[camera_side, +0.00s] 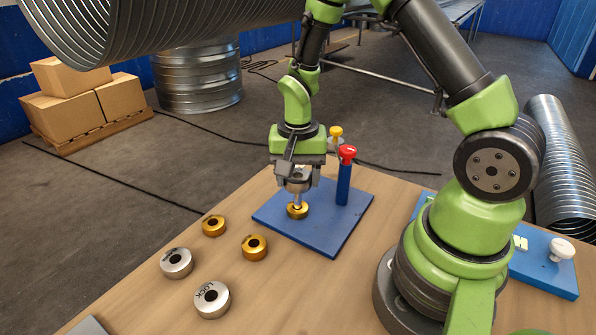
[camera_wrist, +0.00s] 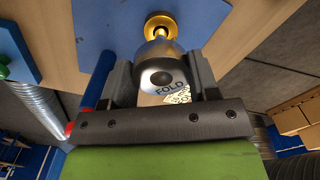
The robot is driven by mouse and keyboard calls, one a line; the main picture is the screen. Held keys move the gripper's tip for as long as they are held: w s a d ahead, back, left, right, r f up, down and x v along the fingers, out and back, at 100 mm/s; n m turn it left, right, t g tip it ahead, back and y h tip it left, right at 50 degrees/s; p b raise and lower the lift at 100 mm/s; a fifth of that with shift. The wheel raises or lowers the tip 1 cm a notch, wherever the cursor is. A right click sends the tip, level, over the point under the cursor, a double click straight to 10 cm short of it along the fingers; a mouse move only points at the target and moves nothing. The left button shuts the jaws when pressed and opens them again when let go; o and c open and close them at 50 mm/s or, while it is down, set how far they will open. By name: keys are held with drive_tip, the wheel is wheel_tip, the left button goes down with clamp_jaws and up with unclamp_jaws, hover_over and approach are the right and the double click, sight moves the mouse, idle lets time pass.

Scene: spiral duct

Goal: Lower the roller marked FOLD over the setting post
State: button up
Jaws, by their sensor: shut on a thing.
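My gripper (camera_side: 298,182) is shut on the silver roller marked FOLD, and its two fingers hold the roller's sides. The roller (camera_wrist: 160,72) fills the space between the fingers in the wrist view, with its lettering facing the camera. The setting post (camera_side: 297,199) stands upright on a blue plate (camera_side: 325,228), directly below the roller in the side view. A gold roller (camera_side: 298,211) sits around the post's foot; it also shows in the wrist view (camera_wrist: 161,22). I cannot tell whether the post's tip is inside the FOLD roller's bore.
A blue column with a red knob (camera_side: 347,153) stands on the plate, close right of my gripper; a yellow knob (camera_side: 336,132) is behind. Loose on the wooden table are two gold rollers (camera_side: 213,225) (camera_side: 254,247), a silver roller (camera_side: 176,263) and a silver one marked LOCK (camera_side: 211,299).

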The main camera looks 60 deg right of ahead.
drive_tip(key=shift+f, duration=0.75)
idle(0.5)
drive_tip(key=o, duration=1.4)
drive_tip(key=shift+r, duration=3.95)
drive_tip(key=shift+r, duration=0.1)
